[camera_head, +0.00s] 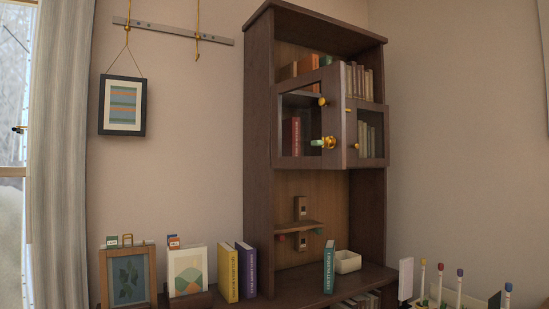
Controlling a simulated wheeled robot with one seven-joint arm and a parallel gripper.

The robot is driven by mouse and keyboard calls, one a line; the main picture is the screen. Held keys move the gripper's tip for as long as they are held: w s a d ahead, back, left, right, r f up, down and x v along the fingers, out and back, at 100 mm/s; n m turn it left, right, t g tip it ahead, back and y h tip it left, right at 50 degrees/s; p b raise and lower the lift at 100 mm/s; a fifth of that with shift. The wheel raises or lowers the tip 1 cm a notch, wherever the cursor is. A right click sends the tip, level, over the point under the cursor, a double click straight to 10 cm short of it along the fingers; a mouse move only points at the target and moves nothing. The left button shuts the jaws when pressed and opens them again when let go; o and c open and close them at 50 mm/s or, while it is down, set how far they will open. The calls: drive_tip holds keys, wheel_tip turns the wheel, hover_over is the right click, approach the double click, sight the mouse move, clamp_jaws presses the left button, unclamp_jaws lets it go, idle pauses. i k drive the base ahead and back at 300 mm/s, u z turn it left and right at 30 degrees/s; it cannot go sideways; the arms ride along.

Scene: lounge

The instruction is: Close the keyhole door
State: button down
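The keyhole door (334,118) is a dark wood framed door on the left half of the bookcase's upper part. It stands partly open, its right edge swung out toward me and its left side at the bookcase's left wall. A brass lock fitting (329,143) with a pale green piece at its left sits low on its right stile. A round brass knob (323,101) is above it. A second framed door (367,162) is to the right, partly hidden behind the open door's edge; whether it is fully shut I cannot tell. My gripper is not in view.
The dark bookcase (258,150) stands against the wall. Framed pictures (128,275) stand at lower left. Coloured-tipped posts (459,285) stand at lower right.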

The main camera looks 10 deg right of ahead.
sight(332, 101)
drive_tip(key=i, duration=0.95)
